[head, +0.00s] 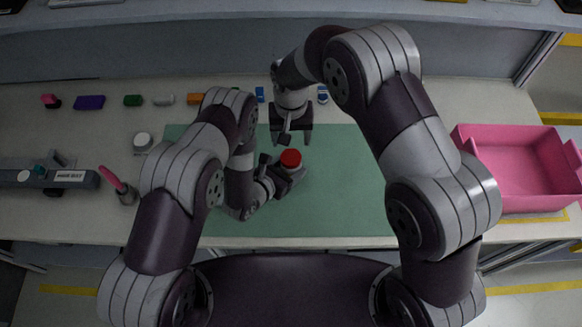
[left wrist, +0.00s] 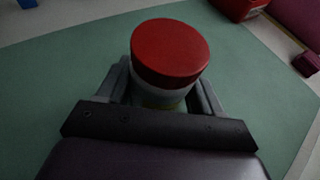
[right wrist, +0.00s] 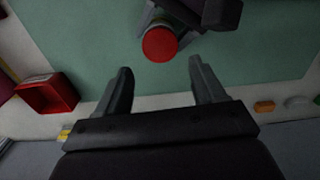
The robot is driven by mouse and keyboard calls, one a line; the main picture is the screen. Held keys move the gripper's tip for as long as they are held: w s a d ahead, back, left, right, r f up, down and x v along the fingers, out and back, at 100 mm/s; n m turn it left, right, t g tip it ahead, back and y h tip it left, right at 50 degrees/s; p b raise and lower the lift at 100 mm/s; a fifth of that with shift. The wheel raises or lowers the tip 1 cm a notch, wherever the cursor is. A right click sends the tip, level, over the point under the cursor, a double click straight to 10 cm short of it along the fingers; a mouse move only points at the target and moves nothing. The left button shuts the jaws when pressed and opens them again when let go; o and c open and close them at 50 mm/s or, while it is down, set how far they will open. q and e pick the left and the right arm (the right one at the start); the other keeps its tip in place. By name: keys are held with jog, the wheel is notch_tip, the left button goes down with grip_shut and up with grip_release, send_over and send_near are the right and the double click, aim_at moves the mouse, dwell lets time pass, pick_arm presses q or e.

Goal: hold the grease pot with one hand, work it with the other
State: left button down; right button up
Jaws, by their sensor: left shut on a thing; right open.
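The grease pot has a red lid (head: 290,158) and a pale body (left wrist: 160,98). It stands upright between the fingers of my left gripper (head: 284,178), which is shut on it over the green mat (head: 345,190). Whether its base touches the mat is hidden. In the left wrist view the lid (left wrist: 170,50) sits on the body. My right gripper (head: 291,138) is open and empty just beyond the pot. In the right wrist view the lid (right wrist: 160,43) lies ahead of its spread fingers (right wrist: 160,85), apart from them.
A pink bin (head: 518,140) stands at the right. A small red bin (right wrist: 47,93) shows in the right wrist view. Several small coloured blocks line the back. A pink-handled tool in a cup (head: 120,188) and a grey device (head: 50,174) are at the left.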

aim_at(291, 157)
jog(key=n, duration=0.4)
jog(key=shift+n, duration=0.3)
jog(key=n, duration=0.4)
notch_tip(291, 157, down, 8)
jog(key=shift+f, duration=0.1)
jog(key=shift+c, duration=0.3)
